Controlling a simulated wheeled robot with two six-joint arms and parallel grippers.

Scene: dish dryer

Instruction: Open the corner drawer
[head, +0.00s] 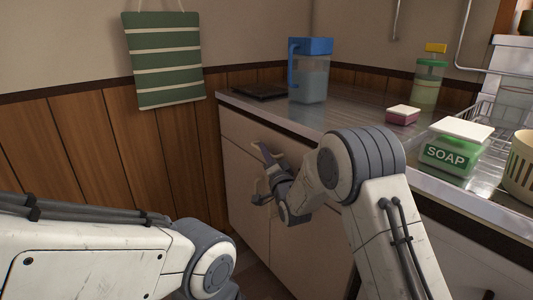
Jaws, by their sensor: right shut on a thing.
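The corner drawer (240,132) is the upper beige front below the counter's left end, near the wood-panelled wall. It looks closed, with no open gap that I can make out. My right gripper (266,180) is in front of the corner cabinet fronts, shut on what looks like the drawer's handle. The fingers and wrist hide most of the handle. My left arm comes in at the lower left, and its gripper is out of view.
A wire dish rack (490,115) is at the right. A striped towel (165,60) hangs on the wall.

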